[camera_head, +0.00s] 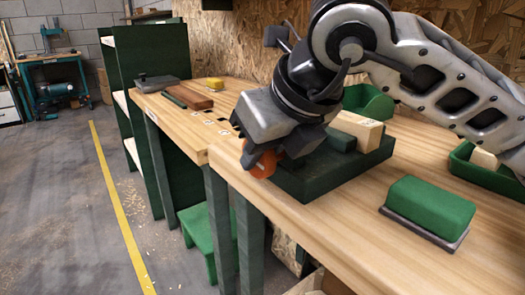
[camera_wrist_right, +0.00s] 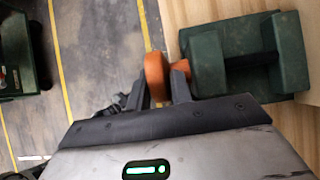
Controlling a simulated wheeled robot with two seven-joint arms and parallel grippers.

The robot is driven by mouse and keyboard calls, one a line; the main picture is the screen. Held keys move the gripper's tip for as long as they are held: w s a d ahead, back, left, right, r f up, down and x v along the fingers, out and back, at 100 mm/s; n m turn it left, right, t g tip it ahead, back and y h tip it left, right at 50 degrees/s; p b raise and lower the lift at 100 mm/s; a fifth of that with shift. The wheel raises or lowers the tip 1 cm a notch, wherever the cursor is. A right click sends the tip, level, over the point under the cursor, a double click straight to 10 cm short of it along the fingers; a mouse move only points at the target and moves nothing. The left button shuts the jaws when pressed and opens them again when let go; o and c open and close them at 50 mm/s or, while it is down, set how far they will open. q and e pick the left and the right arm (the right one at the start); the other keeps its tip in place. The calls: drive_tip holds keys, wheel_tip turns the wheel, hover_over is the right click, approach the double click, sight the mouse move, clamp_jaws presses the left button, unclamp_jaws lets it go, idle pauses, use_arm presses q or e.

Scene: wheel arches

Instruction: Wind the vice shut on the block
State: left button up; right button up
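The dark green vice (camera_head: 325,176) sits at the front edge of the wooden bench; its green jaws (camera_wrist_right: 208,62) show at the right of the wrist view. A pale wooden block (camera_head: 357,129) is at the vice's far side, partly behind my right arm; its contact with the jaws is hidden. The orange handle (camera_head: 262,163) sticks out past the bench edge. My right gripper (camera_head: 264,152) is at this handle. In the wrist view its fingers (camera_wrist_right: 162,86) lie close on both sides of the orange handle (camera_wrist_right: 155,75). My left gripper is out of view.
A green block on a grey base (camera_head: 431,208) lies on the right of the bench (camera_head: 340,232). Green bins (camera_head: 490,172) stand behind it. A red-brown block (camera_head: 194,95) and tools lie at the far left.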

drive_tip(key=shift+r, duration=0.1)
drive_tip(key=p+v, duration=0.2)
drive_tip(key=v, duration=1.4)
